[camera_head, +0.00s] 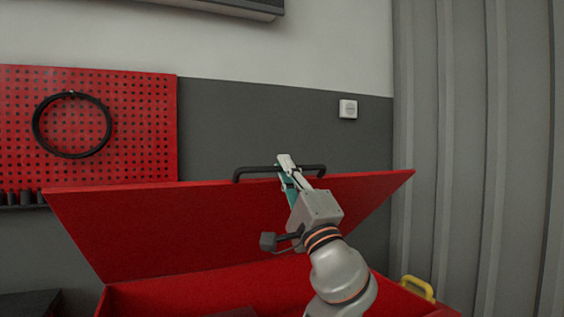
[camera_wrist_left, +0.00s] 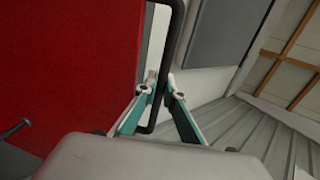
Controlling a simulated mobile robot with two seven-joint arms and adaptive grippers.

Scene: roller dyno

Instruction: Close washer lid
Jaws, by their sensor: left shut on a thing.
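The red washer lid (camera_head: 210,228) stands open, tilted up above the red washer tub (camera_head: 190,292). A black bar handle (camera_head: 255,171) runs along the lid's top edge. My left gripper (camera_head: 287,170) is shut on this handle near its middle. In the left wrist view, the fingers (camera_wrist_left: 160,82) lie on either side of the black handle bar (camera_wrist_left: 176,42), with the red lid (camera_wrist_left: 85,65) to the left. My right gripper is in neither view. Most of the tub's inside is hidden below the picture.
A yellow handle (camera_head: 418,288) sits at the tub's right side. A red pegboard (camera_head: 130,125) with a black hose coil (camera_head: 38,125) hangs on the wall at left. A grey corrugated wall (camera_head: 470,150) stands at right. The space above the lid looks clear.

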